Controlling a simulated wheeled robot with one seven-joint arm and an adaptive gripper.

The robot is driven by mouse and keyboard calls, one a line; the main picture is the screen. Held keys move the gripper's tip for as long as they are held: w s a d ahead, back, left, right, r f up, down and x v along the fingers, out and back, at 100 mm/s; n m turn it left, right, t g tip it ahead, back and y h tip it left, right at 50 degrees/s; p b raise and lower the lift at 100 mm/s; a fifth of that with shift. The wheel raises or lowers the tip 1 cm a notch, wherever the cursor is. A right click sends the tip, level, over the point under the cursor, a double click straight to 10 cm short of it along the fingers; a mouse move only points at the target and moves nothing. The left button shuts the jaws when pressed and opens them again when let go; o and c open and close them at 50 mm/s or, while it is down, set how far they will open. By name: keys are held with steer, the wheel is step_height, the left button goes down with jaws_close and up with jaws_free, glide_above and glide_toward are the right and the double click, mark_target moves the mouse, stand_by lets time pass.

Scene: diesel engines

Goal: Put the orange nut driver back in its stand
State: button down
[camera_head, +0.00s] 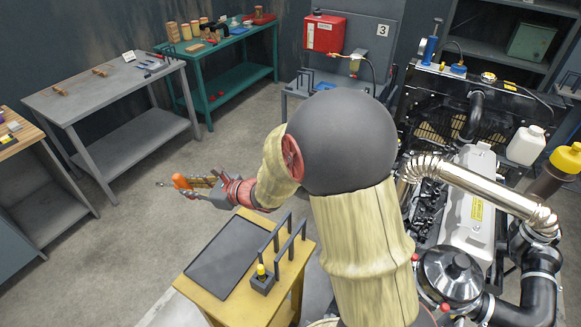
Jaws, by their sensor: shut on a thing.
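The orange nut driver (180,182) is held out in the air to the left of the yellow cart, its thin shaft pointing left. My gripper (192,182) is shut on its orange handle. The yellow cart (203,304) stands below and to the right, with a dark tray (222,255) on its top. At the cart's near right are a small dark block (262,285) with a yellow-handled tool (261,270) upright in it and a rack of dark upright posts (283,245). I cannot tell which of these is the nut driver's stand.
A grey workbench (110,88) and a green bench (225,45) stand at the back left. A wooden-topped bench (14,140) is at the left edge. A large engine (470,215) fills the right side. The floor (130,240) left of the cart is clear.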

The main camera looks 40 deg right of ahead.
steer(key=s+a+r+n+g+y+p, duration=0.2)
steer(key=a+r+n+g+y+p, duration=0.1)
steer(key=a+r+n+g+p, duration=0.25)
steer(key=s+d+n+g+h+p, duration=0.1)
steer(key=s+d+n+g+p, duration=0.3)
steer(key=s+n+g, duration=0.35)
steer(key=s+d+f+n+h+p, duration=0.15)
steer(key=s+d+n+h, duration=0.25)
steer(key=d+n, duration=0.7)
steer(key=s+d+f+n+h+p, duration=0.15)
steer(key=s+d+n+h, duration=0.3)
steer(key=d+n, duration=0.65)
step_height(320, 180, down, 16)
steer(key=d+m+b, duration=0.2)
steer(key=b, duration=0.7)
steer(key=shift+s+r+b, duration=0.2)
steer(key=shift+r+b, duration=0.05)
steer(key=shift+b, duration=0.15)
steer(key=shift+w+f, duration=0.1)
steer(key=shift+f, duration=0.15)
steer(key=c, duration=1.6)
jaws_free()
